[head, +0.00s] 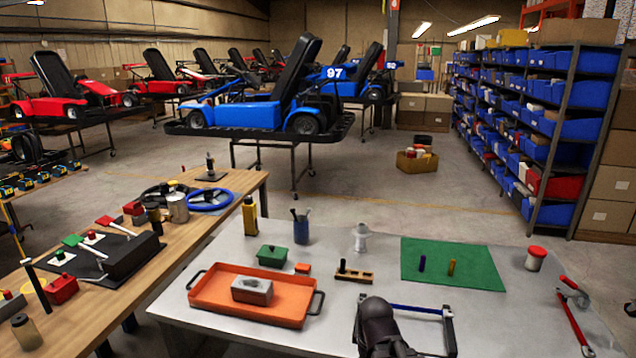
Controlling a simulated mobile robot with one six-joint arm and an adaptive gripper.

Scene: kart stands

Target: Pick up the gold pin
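The gold pin (451,267) stands upright on the green mat (475,272) on the grey table. A dark blue pin (422,263) stands upright to its left on the same mat. The dark end of my arm with my gripper (380,328) shows at the bottom of the head view, in front of the mat and apart from both pins. Its fingers cannot be made out, so I cannot tell if it is open or shut.
A wooden block (365,277) with a dark peg lies left of the mat. An orange tray (212,302) holds a grey box. A white jar with a red lid (536,258) and a red tool (572,305) are at right. A blue-barred frame (418,309) lies beside my arm.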

